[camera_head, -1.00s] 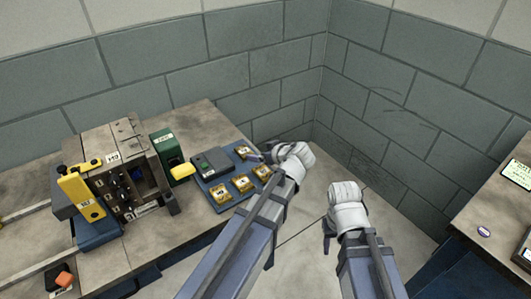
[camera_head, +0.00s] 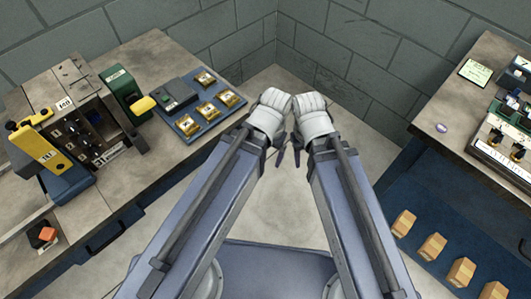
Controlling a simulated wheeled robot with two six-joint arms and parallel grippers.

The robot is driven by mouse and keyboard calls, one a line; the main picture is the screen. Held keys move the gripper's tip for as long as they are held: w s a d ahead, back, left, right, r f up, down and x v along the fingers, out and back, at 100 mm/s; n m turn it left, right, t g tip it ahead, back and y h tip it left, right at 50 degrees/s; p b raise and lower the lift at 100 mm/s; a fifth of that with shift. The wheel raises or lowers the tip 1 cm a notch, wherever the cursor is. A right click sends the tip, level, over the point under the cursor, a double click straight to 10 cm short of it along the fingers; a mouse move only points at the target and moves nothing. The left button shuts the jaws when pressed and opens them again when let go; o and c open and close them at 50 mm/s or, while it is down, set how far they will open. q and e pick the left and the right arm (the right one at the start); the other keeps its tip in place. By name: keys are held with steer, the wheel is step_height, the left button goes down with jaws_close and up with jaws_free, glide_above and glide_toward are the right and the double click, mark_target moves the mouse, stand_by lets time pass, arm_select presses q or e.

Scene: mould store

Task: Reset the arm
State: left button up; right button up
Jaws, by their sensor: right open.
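My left arm comes in from the left, and its white wrist is beside the right one at the middle of the head view. My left gripper (camera_head: 281,156) shows only as a dark finger below the wrist; its jaw state is unclear. My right gripper (camera_head: 298,154) is open, its dark fingers partly hidden by its own wrist, and nothing shows in it. Both grippers are above the bare floor, close together, apart from both benches.
Floor lies between.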

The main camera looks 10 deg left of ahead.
steer(key=shift+r, duration=0.1)
step_height(320, 180, up, 14)
steer(key=p, duration=1.4)
steer(key=shift+r, duration=0.1)
